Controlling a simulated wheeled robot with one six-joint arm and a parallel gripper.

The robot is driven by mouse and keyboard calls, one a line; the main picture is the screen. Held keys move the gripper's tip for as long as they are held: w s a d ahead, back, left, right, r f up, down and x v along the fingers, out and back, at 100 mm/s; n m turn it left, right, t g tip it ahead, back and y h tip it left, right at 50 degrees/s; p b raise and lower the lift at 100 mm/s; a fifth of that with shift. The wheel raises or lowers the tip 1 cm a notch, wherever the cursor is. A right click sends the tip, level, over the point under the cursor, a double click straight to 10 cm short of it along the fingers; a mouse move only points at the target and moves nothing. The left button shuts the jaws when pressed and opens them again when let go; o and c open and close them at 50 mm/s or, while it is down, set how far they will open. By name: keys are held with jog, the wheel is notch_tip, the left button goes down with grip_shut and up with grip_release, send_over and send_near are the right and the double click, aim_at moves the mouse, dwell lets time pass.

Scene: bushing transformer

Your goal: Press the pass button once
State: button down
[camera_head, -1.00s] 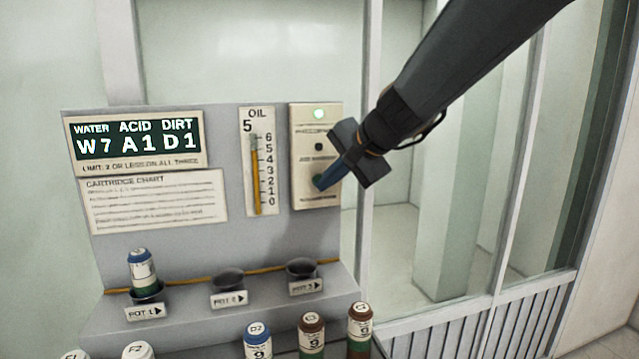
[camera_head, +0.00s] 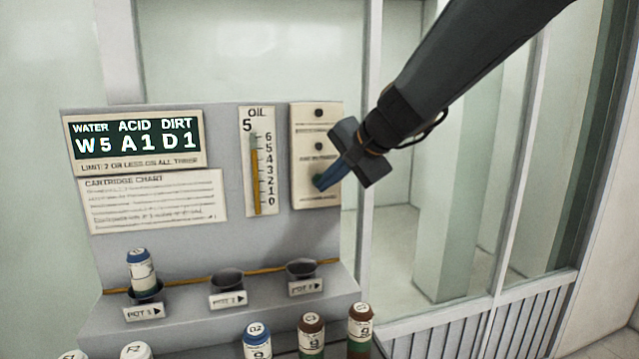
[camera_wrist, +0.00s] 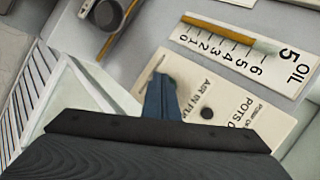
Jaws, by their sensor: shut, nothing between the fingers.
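A cream control panel (camera_head: 300,150) on the right of the grey machine has a dark round lamp (camera_head: 319,113) at the top, a dark dot (camera_head: 318,146) in the middle and a green button (camera_head: 317,179) low down. The panel's small print is too blurred to read in the head view. My gripper (camera_head: 321,186) is shut and empty, its blue fingertips at the green button and partly covering it. Whether they touch it I cannot tell. In the wrist view the fingertips (camera_wrist: 161,82) lie over the panel (camera_wrist: 235,120) and hide the button.
The display (camera_head: 135,140) reads water 5, acid 1, dirt 1. The oil gauge (camera_head: 258,165) stands left of the panel. Several cartridges (camera_head: 311,335) stand in front.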

jog(key=shift+s, duration=0.1)
jog(key=s, duration=0.2)
jog(key=s+d, duration=0.1)
jog(key=s+b, duration=0.1)
jog(key=s, duration=0.1)
jog(key=shift+s+d, duration=0.3)
dwell(0.5)
jog(key=s+d+f+n+g+h, duration=0.2)
jog(key=s+d+f, duration=0.3)
jog(key=f, duration=0.4)
jog(key=s+d+f+n+g+h, duration=0.2)
jog(key=s+d+f, duration=0.3)
jog(key=s+f, duration=0.3)
jog(key=s+d+f+n+g+h, duration=0.2)
jog(key=s+d+f, duration=0.3)
jog(key=f, duration=0.5)
jog(key=shift+s+d+f+n+g, duration=0.3)
jog(key=shift+s+d+n, duration=0.05)
jog(key=shift+s+n, duration=0.6)
jog(key=shift+a, duration=0.15)
